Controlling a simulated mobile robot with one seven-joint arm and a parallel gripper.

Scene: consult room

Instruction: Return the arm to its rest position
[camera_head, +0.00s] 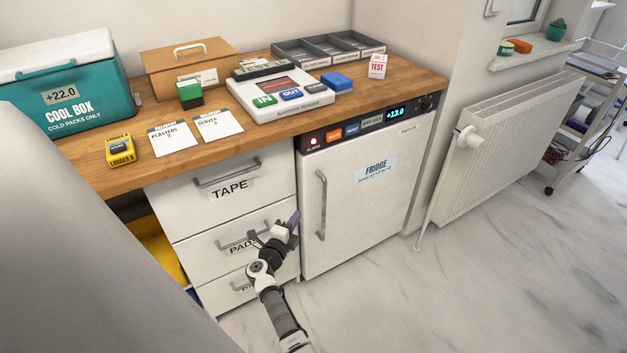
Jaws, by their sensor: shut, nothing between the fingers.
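My arm rises from the bottom of the head view in front of the drawer unit (188,215). Its far end is bent, and my gripper (294,217) shows small and purplish-tipped in front of the right end of the PADS drawer (200,252). My gripper is shut and empty. It overlaps the right part of that drawer's handle in the picture; I cannot tell whether they touch. The wrist hides part of the PADS label.
The white fridge (352,195) is shut, close on the right; its display reads +13.0. The TAPE drawer (265,170) is shut. The wooden counter (90,178) holds a cool box (95,100), cards and trays. Pale floor (420,305) is clear at right, beyond which is a radiator (505,150).

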